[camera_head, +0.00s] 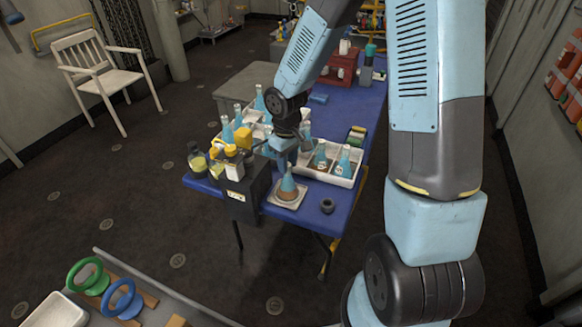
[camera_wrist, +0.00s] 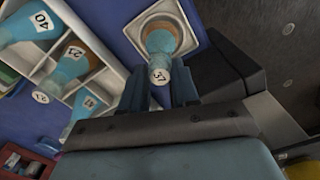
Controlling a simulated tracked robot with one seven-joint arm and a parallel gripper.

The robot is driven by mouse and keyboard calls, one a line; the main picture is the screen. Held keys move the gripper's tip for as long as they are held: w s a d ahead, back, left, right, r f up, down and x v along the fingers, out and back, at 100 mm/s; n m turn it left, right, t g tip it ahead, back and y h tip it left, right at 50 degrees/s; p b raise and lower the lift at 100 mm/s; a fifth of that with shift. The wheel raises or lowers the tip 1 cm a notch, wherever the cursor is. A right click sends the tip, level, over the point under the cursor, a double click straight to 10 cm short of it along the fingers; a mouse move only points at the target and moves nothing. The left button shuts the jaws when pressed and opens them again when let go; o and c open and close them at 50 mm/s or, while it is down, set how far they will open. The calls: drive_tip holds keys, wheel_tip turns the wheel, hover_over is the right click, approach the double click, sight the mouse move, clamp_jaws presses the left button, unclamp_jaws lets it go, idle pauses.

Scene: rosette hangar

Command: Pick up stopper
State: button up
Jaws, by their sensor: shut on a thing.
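A pale stopper with a dark number on its top (camera_wrist: 159,76) sits between the two dark fingers of my gripper (camera_wrist: 160,92) in the wrist view. My gripper (camera_head: 286,156) is shut on it, directly above a conical flask (camera_head: 288,186) in the head view. The flask is light blue with a brown lower part and stands upright on a square pale tray (camera_head: 298,203); it also shows in the wrist view (camera_wrist: 161,42). The stopper is in line with the flask's neck. I cannot tell whether it is seated in the neck. In the head view my gripper hides the stopper.
A white divided tray (camera_head: 342,180) with blue flasks stands just behind right. A small dark ring-shaped piece (camera_head: 327,205) lies on the blue table right of the flask.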

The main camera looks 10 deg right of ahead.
clamp_jaws()
drive_tip(key=shift+r, duration=0.1)
